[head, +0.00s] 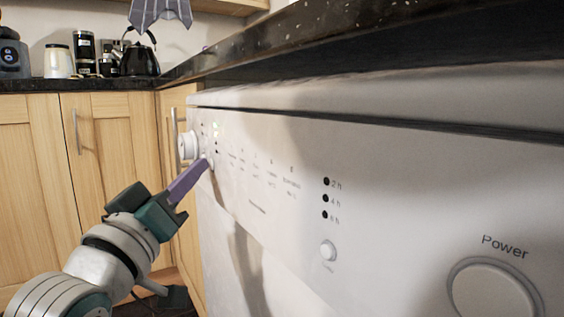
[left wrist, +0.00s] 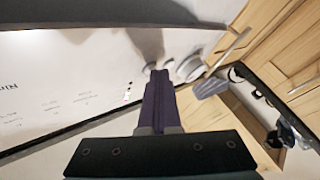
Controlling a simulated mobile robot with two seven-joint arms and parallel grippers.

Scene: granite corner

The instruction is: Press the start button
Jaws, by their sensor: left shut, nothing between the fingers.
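A white dishwasher front panel (head: 250,165) runs along the right of the head view. A small round button (head: 209,161), which looks like the start button, sits at its far end below a large white dial (head: 188,146). My left gripper (head: 204,166) is shut and empty, its purple fingertips at that button. Whether they touch it I cannot tell. In the left wrist view the shut fingers (left wrist: 160,74) point at the panel, with a small button (left wrist: 149,68) just left of the tips and the dial (left wrist: 191,68) to the right. The right gripper is not in view.
A large Power button (head: 492,291) and a small round button (head: 328,250) are at the panel's near end. The dark countertop (head: 330,40) overhangs the panel. Wooden cabinets (head: 110,140) stand behind.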

